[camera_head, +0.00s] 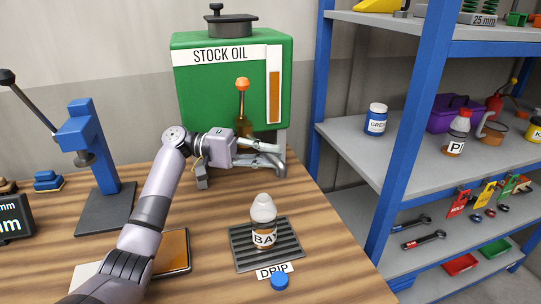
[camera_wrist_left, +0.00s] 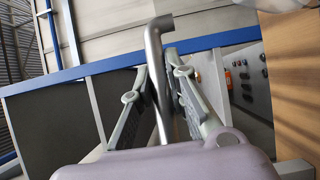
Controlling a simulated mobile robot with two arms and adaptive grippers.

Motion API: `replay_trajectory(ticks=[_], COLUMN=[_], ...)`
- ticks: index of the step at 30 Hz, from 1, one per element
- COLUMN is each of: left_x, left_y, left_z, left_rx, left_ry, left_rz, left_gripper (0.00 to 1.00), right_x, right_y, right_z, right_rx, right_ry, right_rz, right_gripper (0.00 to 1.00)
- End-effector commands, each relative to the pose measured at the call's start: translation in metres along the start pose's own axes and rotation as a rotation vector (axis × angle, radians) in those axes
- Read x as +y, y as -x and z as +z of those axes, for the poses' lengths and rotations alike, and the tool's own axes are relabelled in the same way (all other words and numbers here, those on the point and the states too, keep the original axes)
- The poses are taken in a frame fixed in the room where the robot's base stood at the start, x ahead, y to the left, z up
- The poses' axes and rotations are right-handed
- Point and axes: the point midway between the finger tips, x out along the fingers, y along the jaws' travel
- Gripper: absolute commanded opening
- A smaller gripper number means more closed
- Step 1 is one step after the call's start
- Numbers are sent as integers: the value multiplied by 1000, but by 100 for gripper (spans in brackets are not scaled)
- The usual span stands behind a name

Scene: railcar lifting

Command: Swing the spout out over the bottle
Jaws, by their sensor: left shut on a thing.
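The green stock oil tank (camera_head: 225,80) stands at the back of the bench. A brass tap with an orange-knobbed lever (camera_head: 242,84) shows at its front. My left gripper (camera_head: 270,159) is in front of the tank's lower right. In the left wrist view, the bent grey metal spout (camera_wrist_left: 157,60) stands between the two fingers (camera_wrist_left: 160,75), which are shut on it. In the head view the spout is hard to tell from the fingers. The bottle (camera_head: 264,215), with a pale conical top and a label reading "BA", stands upright on the drip tray (camera_head: 293,249), nearer than the gripper. My right gripper is out of view.
A blue cap (camera_head: 280,281) lies in front of the tray. A blue lever press (camera_head: 93,150) stands at the left. A flat dark-framed panel (camera_head: 176,250) lies beside my left arm. Blue-framed shelves (camera_head: 390,150) with several items stand at the right.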

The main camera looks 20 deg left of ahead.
Motion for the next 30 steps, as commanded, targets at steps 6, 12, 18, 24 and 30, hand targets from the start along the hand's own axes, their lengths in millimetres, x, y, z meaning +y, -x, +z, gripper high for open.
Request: replay_trajectory(ticks=[6,12,18,24,30], left_x=[0,1,0,0,0], left_y=[1,0,0,0,2], left_z=[0,0,0,0,0], left_rx=[-3,-2,-2,-3,-3], left_ry=[2,1,1,0,0], left_rz=[1,2,1,1,0], left_gripper=[0,16,29,35,35], right_x=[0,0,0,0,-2], right_y=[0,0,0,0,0], right_z=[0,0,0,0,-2], right_rx=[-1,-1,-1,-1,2], right_ry=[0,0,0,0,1], right_rz=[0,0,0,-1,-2], right_gripper=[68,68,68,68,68])
